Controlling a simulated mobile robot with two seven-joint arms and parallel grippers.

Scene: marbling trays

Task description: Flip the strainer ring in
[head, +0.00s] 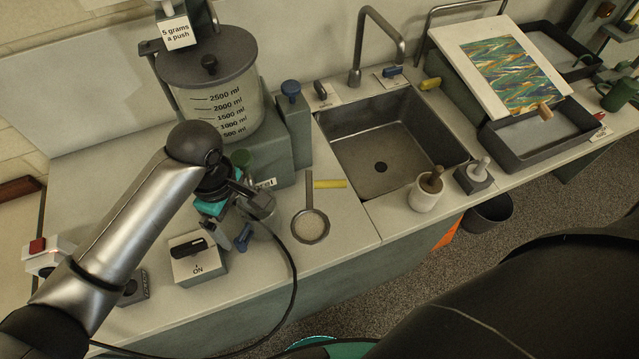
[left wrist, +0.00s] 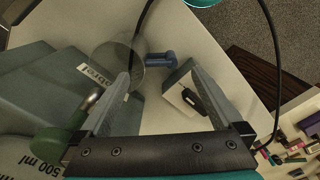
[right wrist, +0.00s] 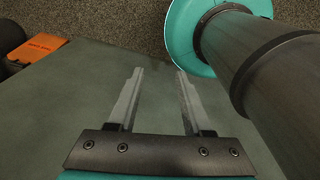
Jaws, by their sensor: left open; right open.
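The strainer ring (head: 310,226) is a round, pale mesh disc with a dark rim and straight handle, right of my left gripper in the head view. Its handle points back towards the tank base; I cannot tell whether it is hinged. My left gripper (head: 246,222) is open above a clear, round vessel (left wrist: 117,66) with a blue handle (left wrist: 160,60). The left wrist view shows its spread fingers (left wrist: 160,72) with nothing between them. My arm partly hides the vessel in the head view. My right gripper (right wrist: 158,72) is open and empty beside a grey-green panel.
A marked tank (head: 222,100) on a grey base stands behind my left gripper. A switch box (head: 197,262) stands in front. A yellow strip (head: 329,184) lies beside the strainer handle. A sink (head: 385,140) is to the right. A black cable (head: 294,285) loops over the counter edge.

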